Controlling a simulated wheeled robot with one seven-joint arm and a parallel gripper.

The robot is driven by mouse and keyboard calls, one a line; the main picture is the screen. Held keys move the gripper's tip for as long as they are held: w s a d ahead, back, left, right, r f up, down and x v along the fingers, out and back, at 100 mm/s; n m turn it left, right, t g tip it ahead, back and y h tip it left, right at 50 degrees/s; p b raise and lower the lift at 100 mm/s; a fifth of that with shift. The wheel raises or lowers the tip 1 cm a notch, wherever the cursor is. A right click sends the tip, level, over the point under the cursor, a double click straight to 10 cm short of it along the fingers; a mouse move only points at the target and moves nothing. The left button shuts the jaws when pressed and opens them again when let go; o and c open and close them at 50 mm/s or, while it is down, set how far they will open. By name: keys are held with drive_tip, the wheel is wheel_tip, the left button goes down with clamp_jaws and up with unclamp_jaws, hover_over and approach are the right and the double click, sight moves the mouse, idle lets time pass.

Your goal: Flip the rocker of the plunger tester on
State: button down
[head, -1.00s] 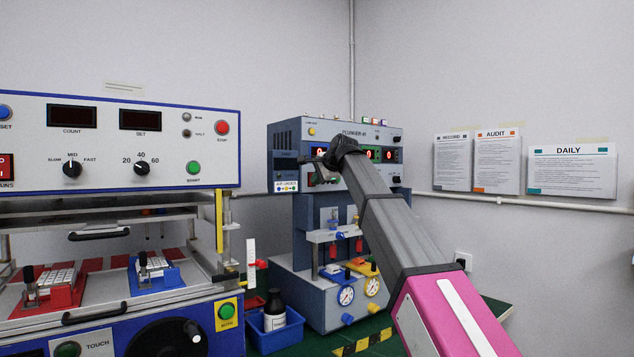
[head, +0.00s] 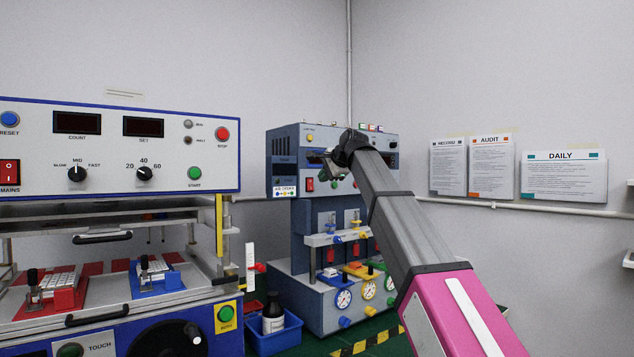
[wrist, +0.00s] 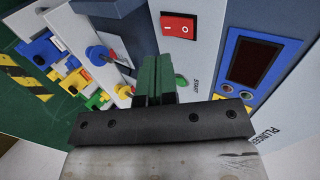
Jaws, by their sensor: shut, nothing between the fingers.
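The plunger tester (head: 283,141) is a blue-grey machine with a light front panel, at the middle of the head view. Its red rocker (head: 310,184) sits low on the left of the panel. In the wrist view the red rocker (wrist: 179,26) shows white I and O marks; I cannot tell which side is pressed in. My gripper (head: 322,163) is in front of the panel, just above the rocker in the head view. In the wrist view its green fingers (wrist: 157,72) are shut and empty, below the rocker in the picture and off it. The arm hides part of the panel.
A green START button (wrist: 181,82) is beside the fingers, and a dark display (wrist: 253,62) is to the right. Dial gauges and clamps stand below the panel. A blue bin (head: 287,335) with a bottle and the larger tester (head: 120,110) are to the left.

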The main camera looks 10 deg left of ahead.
drive_tip(key=v, duration=0.7)
drive_tip(key=shift+d+r, duration=0.25)
drive_tip(key=shift+s, duration=0.15)
drive_tip(key=shift+s+d+f, duration=0.1)
drive_tip(key=shift+s+f, duration=0.1)
drive_tip(key=shift+f, duration=0.5)
